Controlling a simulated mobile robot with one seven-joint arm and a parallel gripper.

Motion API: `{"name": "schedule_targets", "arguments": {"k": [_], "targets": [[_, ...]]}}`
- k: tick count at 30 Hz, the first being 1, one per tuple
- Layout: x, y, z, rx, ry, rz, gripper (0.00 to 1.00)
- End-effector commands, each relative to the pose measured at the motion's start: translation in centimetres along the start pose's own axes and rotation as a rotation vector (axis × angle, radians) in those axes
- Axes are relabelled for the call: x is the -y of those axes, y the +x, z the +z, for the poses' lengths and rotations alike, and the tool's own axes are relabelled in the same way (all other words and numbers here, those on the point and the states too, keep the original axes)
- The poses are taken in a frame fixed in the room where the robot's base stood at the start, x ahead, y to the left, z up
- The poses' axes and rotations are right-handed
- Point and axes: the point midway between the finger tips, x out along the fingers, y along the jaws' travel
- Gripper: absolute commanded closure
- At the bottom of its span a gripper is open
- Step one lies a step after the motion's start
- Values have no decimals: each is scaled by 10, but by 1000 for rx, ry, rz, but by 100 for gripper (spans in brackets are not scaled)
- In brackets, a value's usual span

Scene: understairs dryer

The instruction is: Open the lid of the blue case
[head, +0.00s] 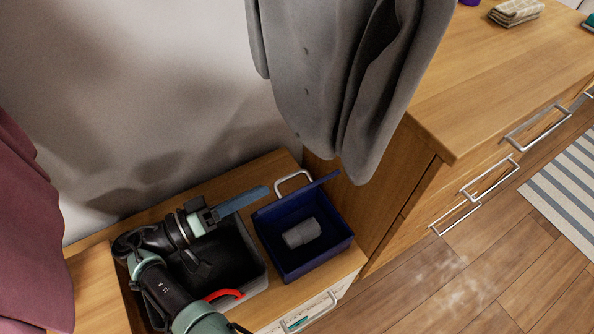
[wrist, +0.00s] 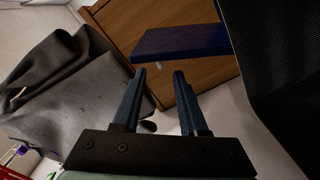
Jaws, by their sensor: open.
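The blue case (head: 338,250) stands on the low wooden top, with its inside open to view and a grey rolled item (head: 301,233) in it. Its blue lid (head: 318,186) is raised at the back edge, seen almost edge-on, beside a pale handle (head: 292,178). In the wrist view the lid (wrist: 178,43) shows as a dark blue slab beyond the fingertips. My gripper (head: 262,190) is just left of the lid, pointing right. In the wrist view my gripper (wrist: 160,72) has its fingers apart with nothing between them. Whether a finger touches the lid cannot be told.
A dark open bin (head: 252,285) with a red handle (head: 223,294) stands left of the case, under my arm. A grey coat (head: 345,70) hangs above and behind. A taller wooden cabinet (head: 425,150) closes the right side. A maroon cloth (head: 30,230) hangs far left.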

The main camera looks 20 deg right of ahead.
Motion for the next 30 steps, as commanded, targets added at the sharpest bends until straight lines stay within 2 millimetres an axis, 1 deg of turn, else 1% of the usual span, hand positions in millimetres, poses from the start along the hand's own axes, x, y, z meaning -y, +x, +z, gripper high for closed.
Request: {"name": "schedule_targets", "arguments": {"k": [1,3,9,12,15,20,27,28,30], "targets": [[-2,11,0,5,-2,2,58],[-2,26,0,6,-2,2,58],[-1,65,1,6,-3,1,58],[0,80,1,4,-3,0,58],[0,90,1,3,-3,-1,58],[0,98,1,2,-3,-3,58],[1,98,1,1,-3,-3,58],[1,98,1,1,-3,-3,61],[1,98,1,2,-3,-3,74]]}}
